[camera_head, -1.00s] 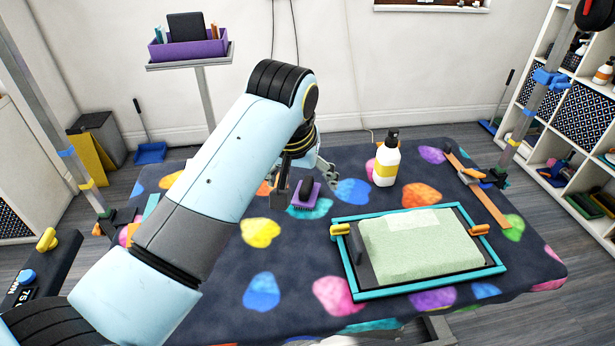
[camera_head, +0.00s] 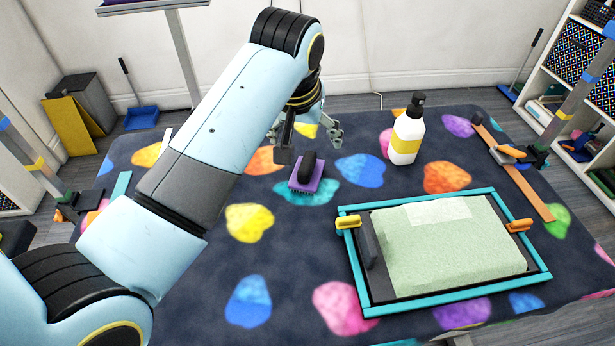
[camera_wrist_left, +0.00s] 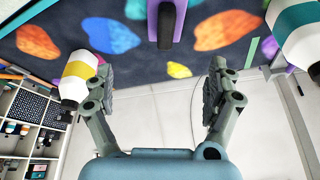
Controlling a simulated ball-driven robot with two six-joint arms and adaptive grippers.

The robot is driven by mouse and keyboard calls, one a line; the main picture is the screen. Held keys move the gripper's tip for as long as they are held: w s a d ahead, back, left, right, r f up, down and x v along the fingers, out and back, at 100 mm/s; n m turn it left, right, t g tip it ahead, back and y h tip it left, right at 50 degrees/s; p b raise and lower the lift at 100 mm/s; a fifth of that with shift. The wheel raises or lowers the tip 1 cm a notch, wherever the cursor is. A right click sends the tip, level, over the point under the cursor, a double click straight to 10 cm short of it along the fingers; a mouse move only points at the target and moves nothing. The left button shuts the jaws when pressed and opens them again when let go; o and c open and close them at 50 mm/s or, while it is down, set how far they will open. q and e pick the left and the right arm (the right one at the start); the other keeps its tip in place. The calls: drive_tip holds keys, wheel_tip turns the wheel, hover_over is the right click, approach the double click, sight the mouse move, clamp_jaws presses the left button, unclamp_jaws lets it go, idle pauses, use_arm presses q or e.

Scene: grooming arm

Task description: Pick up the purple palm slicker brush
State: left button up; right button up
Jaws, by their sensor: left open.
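The purple palm slicker brush (camera_head: 306,187) lies on the dark patterned table top with its black handle (camera_head: 309,165) upward. My left gripper (camera_head: 310,142) is open and empty. In the head view its fingers appear just behind and above the brush, apart from it. In the left wrist view the brush (camera_wrist_left: 166,30) shows at the top middle, beyond the open fingers of the gripper (camera_wrist_left: 165,88), with nothing between them. My right gripper is not in view.
A white and yellow bottle (camera_head: 407,135) stands right of the brush. A teal-framed tray (camera_head: 360,297) with a pale green towel (camera_head: 440,250) lies at the front right. An orange-brown strip (camera_head: 520,180) runs along the right. Table room left of and in front of the brush is clear.

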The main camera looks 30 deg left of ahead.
sight(306, 164)
use_arm(q)
wheel_tip(306, 164, down, 4)
drive_tip(key=b, duration=0.2)
drive_tip(key=shift+b, duration=0.3)
drive_tip(key=x, duration=0.5)
drive_tip(key=shift+w+a+f+b, duration=0.1)
drive_tip(key=shift+a+b, duration=0.05)
drive_tip(key=shift+b, duration=0.2)
drive_tip(key=x, duration=0.3)
drive_tip(key=b+x, duration=0.1)
drive_tip(key=x, duration=0.1)
drive_tip(key=shift+a, duration=0.3)
drive_tip(key=c, duration=1.4)
drive_tip(key=shift+c, duration=0.2)
